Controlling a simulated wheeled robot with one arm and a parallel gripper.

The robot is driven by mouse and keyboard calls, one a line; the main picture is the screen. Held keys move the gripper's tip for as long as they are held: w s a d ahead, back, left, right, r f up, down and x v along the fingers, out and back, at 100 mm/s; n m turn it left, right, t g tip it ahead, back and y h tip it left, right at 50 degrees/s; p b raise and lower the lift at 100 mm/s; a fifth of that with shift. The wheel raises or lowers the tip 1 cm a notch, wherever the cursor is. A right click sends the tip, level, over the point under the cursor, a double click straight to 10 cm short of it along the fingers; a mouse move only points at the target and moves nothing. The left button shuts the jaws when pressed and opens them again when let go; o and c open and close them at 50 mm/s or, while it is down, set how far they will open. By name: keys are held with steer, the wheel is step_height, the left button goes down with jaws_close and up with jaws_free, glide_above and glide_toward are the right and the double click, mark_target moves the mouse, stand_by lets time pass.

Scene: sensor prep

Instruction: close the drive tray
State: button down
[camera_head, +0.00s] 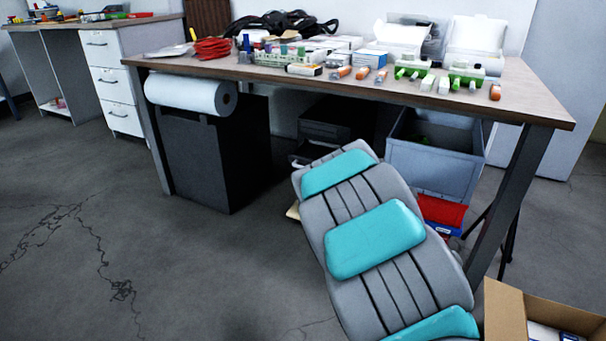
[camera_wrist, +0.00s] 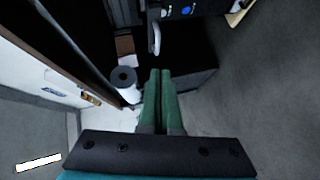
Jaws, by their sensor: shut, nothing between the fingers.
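In the wrist view my gripper (camera_wrist: 160,73) shows as two green fingers pressed together, with nothing between them. Ahead of the fingertips is a dark unit (camera_wrist: 200,8) with a round blue button and other small marks. A pale curved handle-like part (camera_wrist: 155,39) stands out below it, apart from my fingertips in the picture. I cannot tell for sure whether this part belongs to the drive tray or how far the tray is out. In the head view a dark unit (camera_head: 335,122) sits under the table, partly hidden by my arm. My gripper is hidden there.
The workbench (camera_head: 180,66) spans above, with a paper roll (camera_head: 192,96) at its left edge and a black cabinet (camera_head: 212,150) below. A grey bin (camera_head: 432,170) stands under its right side. An open cardboard box (camera_head: 508,310) is at lower right. The left floor is clear.

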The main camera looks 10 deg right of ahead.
steer(key=a+n+y, duration=0.1)
steer(key=a, duration=0.1)
glide_toward(300, 167)
steer(key=w+a, duration=0.3)
steer(key=w+d, duration=0.1)
steer(key=w+d+f, duration=0.1)
steer(key=shift+w+f+n+t, duration=0.25)
steer(key=shift+f+n+t, duration=0.05)
steer(key=shift+w, duration=0.1)
stand_by(0.4)
